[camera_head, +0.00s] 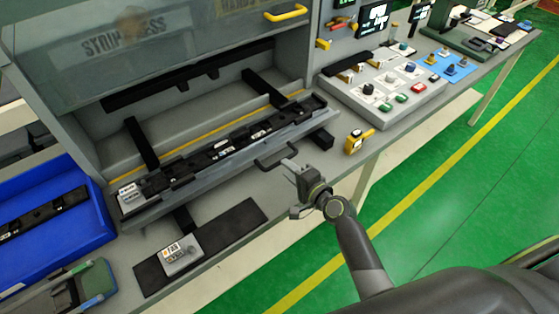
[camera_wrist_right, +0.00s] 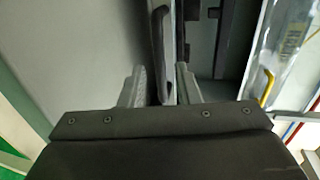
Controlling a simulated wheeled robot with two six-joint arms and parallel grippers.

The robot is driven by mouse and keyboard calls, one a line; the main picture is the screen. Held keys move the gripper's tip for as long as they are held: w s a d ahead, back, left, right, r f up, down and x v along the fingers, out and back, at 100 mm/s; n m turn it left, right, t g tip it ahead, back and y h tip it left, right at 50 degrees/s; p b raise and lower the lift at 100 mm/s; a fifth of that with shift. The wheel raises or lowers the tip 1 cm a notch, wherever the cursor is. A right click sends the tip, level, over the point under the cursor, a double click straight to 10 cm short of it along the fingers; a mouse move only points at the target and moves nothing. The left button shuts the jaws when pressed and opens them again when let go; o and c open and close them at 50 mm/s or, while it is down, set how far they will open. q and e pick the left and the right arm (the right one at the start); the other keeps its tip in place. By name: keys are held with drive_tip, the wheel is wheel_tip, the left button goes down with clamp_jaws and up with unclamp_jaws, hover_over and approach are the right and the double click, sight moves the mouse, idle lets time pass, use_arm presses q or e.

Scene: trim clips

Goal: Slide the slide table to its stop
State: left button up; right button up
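The slide table (camera_head: 215,165) is a long grey tray carrying a black trim strip (camera_head: 225,135). It lies across two dark rails (camera_head: 143,143) at the front of the press opening, with rail visible both behind and in front of it. Its black bow handle (camera_head: 276,157) sticks out at the front edge. My right gripper (camera_head: 291,187) is open just in front of the handle. In the right wrist view, the dark handle (camera_wrist_right: 157,60) shows between the two spread fingers (camera_wrist_right: 162,88); contact cannot be told. My left gripper is not in view.
A blue bin (camera_head: 100,235) stands left. A small grey box (camera_head: 181,257) sits on a dark mat (camera_head: 235,222) in front. A yellow device (camera_head: 358,141) lies right of the handle, before a grey panel (camera_head: 415,100) with buttons. The raised press cover (camera_head: 150,45) hangs above.

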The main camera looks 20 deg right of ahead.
sight(279, 163)
drive_tip(key=shift+x, duration=2.6)
clamp_jaws()
